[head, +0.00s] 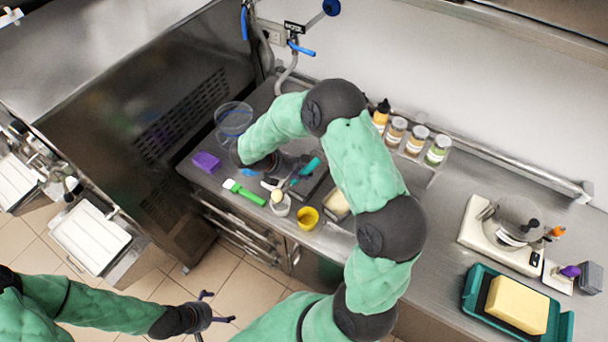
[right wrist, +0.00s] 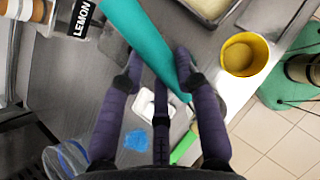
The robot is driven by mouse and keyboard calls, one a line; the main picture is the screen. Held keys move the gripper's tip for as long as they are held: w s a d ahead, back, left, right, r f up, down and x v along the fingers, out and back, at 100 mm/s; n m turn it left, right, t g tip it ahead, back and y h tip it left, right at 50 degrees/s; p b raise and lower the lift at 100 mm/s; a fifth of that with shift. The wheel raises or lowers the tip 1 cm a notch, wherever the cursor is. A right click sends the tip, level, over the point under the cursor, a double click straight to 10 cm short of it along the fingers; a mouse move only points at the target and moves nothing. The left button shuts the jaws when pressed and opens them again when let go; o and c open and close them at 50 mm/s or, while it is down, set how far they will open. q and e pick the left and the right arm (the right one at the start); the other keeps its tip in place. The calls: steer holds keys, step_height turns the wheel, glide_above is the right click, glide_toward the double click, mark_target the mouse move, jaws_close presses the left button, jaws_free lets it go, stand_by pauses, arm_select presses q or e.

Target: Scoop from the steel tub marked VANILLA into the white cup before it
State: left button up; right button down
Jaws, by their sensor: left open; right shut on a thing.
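My right gripper (right wrist: 163,75) is shut on the teal handle of a scoop (right wrist: 145,40), which also shows in the head view (head: 309,167). The handle slants down toward a small white cup (head: 281,210), and a pale ball (head: 277,196) shows at the cup's mouth. I cannot tell whether the ball is in the scoop or the cup. A steel tub with pale contents (head: 337,204) is partly hidden by my right arm; its top also shows in the wrist view (right wrist: 209,8). No VANILLA mark is readable. My left gripper (head: 212,309) is open and empty over the floor.
A yellow cup (head: 307,218) stands right of the white cup, and a green brush (head: 244,192) lies left. A purple block (head: 206,162) and clear jug (head: 234,118) are further left. A LEMON label (right wrist: 80,18) shows. A scale (head: 500,235) stands right on open counter.

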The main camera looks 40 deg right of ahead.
steer(key=shift+w+a+r+h+b, duration=0.1)
steer(key=shift+a+r+h+b, duration=0.1)
steer(key=shift+a+r+h, duration=0.25)
steer(key=shift+w+a+r+h+b, duration=0.1)
steer(key=shift+a+r+h+b, duration=0.1)
steer(key=shift+a+h, duration=0.4)
steer(key=shift+w+a+r+g+h+b, duration=0.15)
steer(key=shift+a+r+g+h+b, duration=0.2)
steer(key=shift+a+h, duration=0.3)
steer(key=shift+w+a+r+g+h+b, duration=0.1)
steer(key=shift+a+r+h+b, duration=0.05)
steer(key=shift+a+h+b, duration=0.55)
steer(key=shift+w+a+r+g+h+b, duration=0.15)
steer(key=shift+a+r+h+b, duration=0.1)
steer(key=shift+a+h, duration=0.4)
steer(key=shift+d, duration=0.15)
